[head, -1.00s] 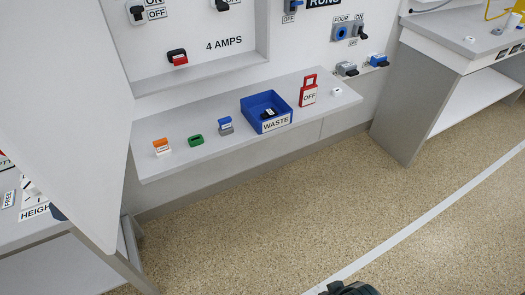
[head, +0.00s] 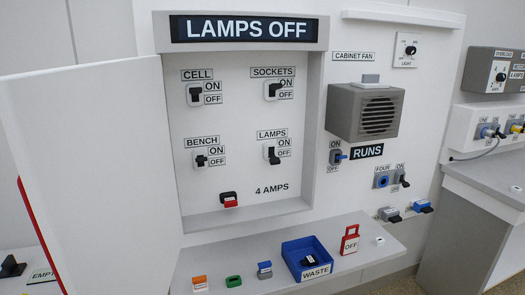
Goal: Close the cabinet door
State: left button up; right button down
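The cabinet door (head: 95,165) is a large plain white panel at the left of the head view. It stands open, swung out toward me from the left side of the cabinet (head: 242,140). The cabinet's recess is uncovered, with switches labelled CELL (head: 195,93), SOCKETS (head: 273,90), BENCH (head: 201,161) and LAMPS (head: 272,155). A sign above reads LAMPS OFF (head: 246,29). Neither of my grippers is in view.
A shelf (head: 215,268) below the cabinet holds an orange-and-white block (head: 200,283), a green piece (head: 233,281), a blue-grey block (head: 264,270), a blue WASTE tray (head: 292,248) and a red OFF tag (head: 349,240). A grey fan box (head: 366,110) projects at right.

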aim_at(90, 143)
jog(key=j+z, duration=0.4)
jog(key=j, duration=1.45)
jog(key=k+j+z, duration=0.5)
